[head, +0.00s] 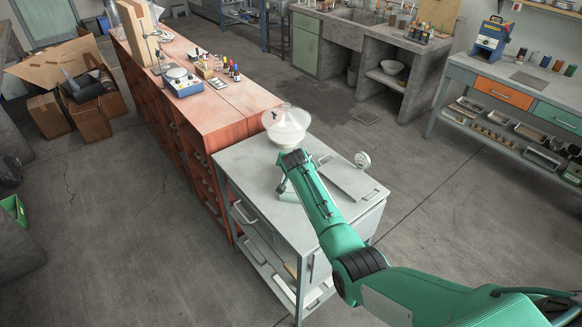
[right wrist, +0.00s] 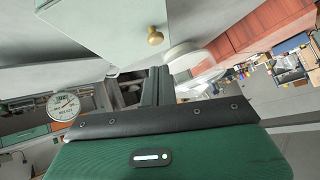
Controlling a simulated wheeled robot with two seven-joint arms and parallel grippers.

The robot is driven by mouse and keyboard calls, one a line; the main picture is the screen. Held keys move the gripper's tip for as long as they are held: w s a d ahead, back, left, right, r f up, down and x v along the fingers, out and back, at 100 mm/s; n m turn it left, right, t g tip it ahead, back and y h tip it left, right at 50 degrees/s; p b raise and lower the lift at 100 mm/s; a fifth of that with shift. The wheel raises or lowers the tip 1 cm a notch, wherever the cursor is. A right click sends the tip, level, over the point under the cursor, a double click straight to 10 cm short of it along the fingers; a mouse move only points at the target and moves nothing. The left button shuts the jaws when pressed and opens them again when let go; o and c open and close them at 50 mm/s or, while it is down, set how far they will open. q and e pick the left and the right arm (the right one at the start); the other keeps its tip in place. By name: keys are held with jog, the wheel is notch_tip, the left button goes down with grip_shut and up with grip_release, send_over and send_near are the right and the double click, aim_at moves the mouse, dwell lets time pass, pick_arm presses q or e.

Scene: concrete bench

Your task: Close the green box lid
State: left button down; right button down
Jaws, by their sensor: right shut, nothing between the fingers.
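A pale green box surface with a round brass knob (right wrist: 155,37) fills the top of the right wrist view; I take this pale green panel (right wrist: 105,22) as part of the green box. In the head view my arm covers most of that spot, and only a small pale green piece (head: 284,184) shows beside it on the grey cabinet top. Whether the lid is open or shut cannot be told. My right gripper (right wrist: 157,86) is shut and empty, just below the panel in the right wrist view. Contact with it cannot be told. My left gripper is out of view.
A clear-and-white scale bowl (head: 287,130) stands behind my right arm's end on the grey cabinet (head: 243,163).

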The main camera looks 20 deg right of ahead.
jog(key=shift+w+a+f+n+g+h+b, duration=0.15)
jog(key=shift+a+f+h+b, duration=0.1)
jog(key=shift+f+b, duration=0.2)
jog(key=shift+w+a+f+n+g+h+b, duration=0.15)
jog(key=shift+a+f+h+b, duration=0.1)
jog(key=shift+f+b, duration=0.15)
jog(key=shift+w+a+f+h+b, duration=0.15)
jog(key=shift+f+h+b, duration=0.25)
jog(key=shift+b, duration=0.4)
jog(key=shift+w+a+f+b, duration=0.1)
jog(key=shift+a+f+b, duration=0.05)
jog(key=shift+b, duration=0.3)
jog(key=shift+a, duration=0.1)
jog(key=shift+f, duration=0.1)
